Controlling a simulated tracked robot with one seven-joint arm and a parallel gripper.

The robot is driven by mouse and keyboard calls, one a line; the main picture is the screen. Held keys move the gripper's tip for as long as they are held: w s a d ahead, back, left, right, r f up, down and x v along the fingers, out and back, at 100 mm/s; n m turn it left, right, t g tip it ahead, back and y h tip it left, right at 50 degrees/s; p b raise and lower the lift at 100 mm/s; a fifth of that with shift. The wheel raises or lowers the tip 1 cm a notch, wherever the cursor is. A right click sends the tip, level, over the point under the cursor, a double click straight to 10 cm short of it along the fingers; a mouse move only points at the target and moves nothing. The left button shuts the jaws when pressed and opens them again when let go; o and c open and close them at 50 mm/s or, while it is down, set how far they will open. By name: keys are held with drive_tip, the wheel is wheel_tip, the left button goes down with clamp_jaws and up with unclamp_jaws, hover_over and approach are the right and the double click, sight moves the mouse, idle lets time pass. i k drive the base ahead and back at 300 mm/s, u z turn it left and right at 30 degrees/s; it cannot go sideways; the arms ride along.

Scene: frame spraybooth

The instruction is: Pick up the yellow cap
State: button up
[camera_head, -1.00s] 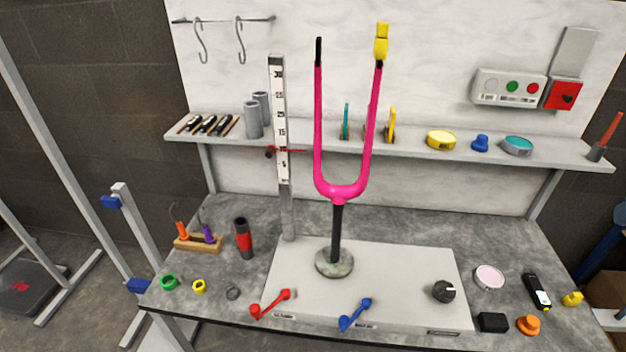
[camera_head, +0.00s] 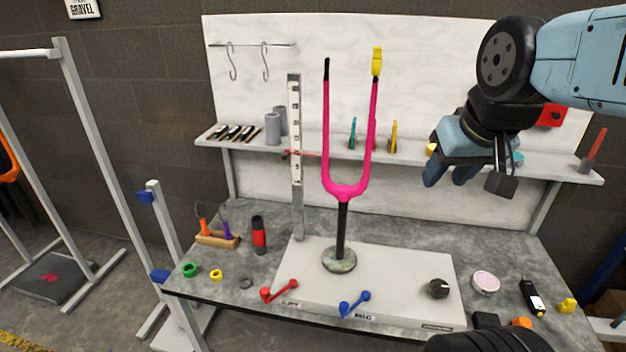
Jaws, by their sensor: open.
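Several yellow things show, and I cannot tell for sure which one is the cap. A small knobbed yellow piece (camera_head: 567,306) lies at the right end of the bench. A yellow block (camera_head: 377,61) sits on the right prong tip of the pink fork (camera_head: 345,190). A yellow ring (camera_head: 216,274) lies at the front left of the bench. My gripper (camera_head: 447,178), with blue fingers, hangs open and empty in front of the shelf's right part. It hides most of a round yellow thing (camera_head: 431,149) on the shelf.
The shelf (camera_head: 315,147) carries grey cylinders and other small items. A pale raised plate (camera_head: 390,275) bears the fork stand, red and blue handles and a black knob (camera_head: 438,289). A pink-white disc (camera_head: 486,283) and a black device (camera_head: 531,297) lie at right.

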sight(567, 306)
drive_tip(key=u, duration=0.15)
drive_tip(key=k, duration=0.9)
drive_tip(key=u, duration=0.3)
drive_tip(key=i, duration=0.95)
drive_tip(key=z, duration=1.45)
